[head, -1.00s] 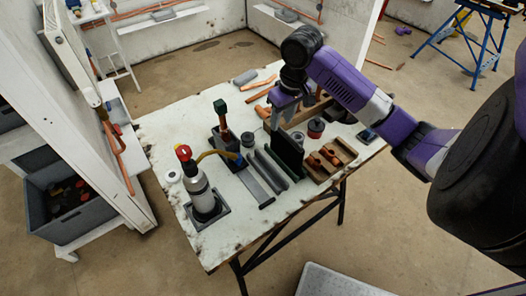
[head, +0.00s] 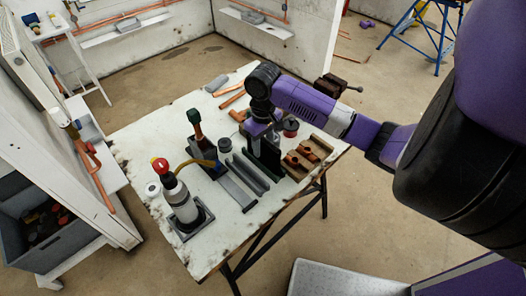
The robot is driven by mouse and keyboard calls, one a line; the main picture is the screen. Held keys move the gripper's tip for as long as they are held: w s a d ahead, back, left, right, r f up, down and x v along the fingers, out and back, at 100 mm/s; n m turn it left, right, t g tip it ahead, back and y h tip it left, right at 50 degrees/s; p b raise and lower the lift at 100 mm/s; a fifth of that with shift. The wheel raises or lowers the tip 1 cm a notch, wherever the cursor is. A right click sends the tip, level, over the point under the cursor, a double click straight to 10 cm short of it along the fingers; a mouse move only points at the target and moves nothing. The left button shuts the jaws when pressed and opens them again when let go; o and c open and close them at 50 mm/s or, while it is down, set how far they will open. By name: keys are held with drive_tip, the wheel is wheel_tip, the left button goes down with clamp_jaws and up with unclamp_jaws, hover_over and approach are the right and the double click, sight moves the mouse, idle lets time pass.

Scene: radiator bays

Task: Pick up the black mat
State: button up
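The black mat (head: 267,157) stands upright, like a dark panel, near the middle of the white worktable (head: 225,237). It is between the grey strips and the wooden block. My gripper (head: 262,132) points down at the mat's top edge, coming from the upper right. Its fingertips are small and dark against the mat, so I cannot tell whether they are closed on it. The mat's lower edge seems to rest in or by the strips.
A gas bottle torch (head: 182,203) with a red knob stands at the table's front left. Grey strips (head: 249,175) lie left of the mat, a wooden block with copper fittings (head: 308,157) right of it. A round dark tin (head: 290,127) is close behind. A grey crate (head: 50,240) stands far left.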

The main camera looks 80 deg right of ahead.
clamp_jaws()
drive_tip(key=shift+r, duration=0.1)
idle(0.3)
